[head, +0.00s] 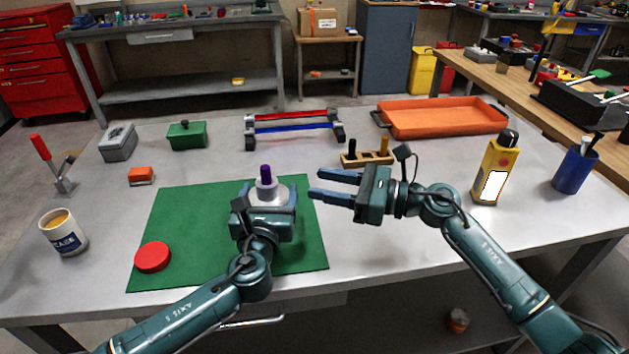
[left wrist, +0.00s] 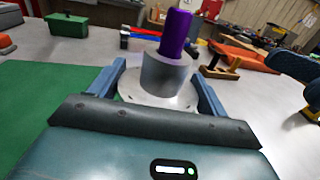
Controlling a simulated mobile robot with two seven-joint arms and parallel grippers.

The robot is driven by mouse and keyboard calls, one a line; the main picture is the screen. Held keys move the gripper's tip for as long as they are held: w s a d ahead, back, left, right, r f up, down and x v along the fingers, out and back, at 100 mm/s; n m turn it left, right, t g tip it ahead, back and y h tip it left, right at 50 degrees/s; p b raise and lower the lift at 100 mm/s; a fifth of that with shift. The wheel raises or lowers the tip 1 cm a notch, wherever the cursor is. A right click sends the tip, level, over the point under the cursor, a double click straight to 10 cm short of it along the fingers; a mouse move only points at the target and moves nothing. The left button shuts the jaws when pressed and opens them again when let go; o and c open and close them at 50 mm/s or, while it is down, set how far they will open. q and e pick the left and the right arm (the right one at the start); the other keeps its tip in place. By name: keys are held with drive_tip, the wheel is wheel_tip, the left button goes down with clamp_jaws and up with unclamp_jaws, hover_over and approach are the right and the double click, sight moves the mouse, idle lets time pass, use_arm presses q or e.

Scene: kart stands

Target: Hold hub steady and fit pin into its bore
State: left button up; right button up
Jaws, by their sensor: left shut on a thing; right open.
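The grey hub (head: 268,192) stands upright on the green mat (head: 190,210). The purple pin (head: 265,172) stands upright in the hub's bore, its upper part sticking out of the top. My left gripper (head: 268,198) is shut on the hub, a finger on each side of its flange. In the left wrist view the hub (left wrist: 168,80) is between the fingers and the pin (left wrist: 176,34) rises from its collar; how deep it sits is hidden. My right gripper (head: 334,184) is open and empty, to the right of the hub, its fingers pointing left.
A wooden block with pegs (head: 368,158) stands behind my right gripper. A red disc (head: 153,257) lies on the mat's front left. A mug (head: 64,232) is at the left, a yellow bottle (head: 494,170) at the right. An orange tray (head: 440,118) is at the back right.

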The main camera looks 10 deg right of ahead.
use_arm(q)
drive_tip(key=o, duration=1.3)
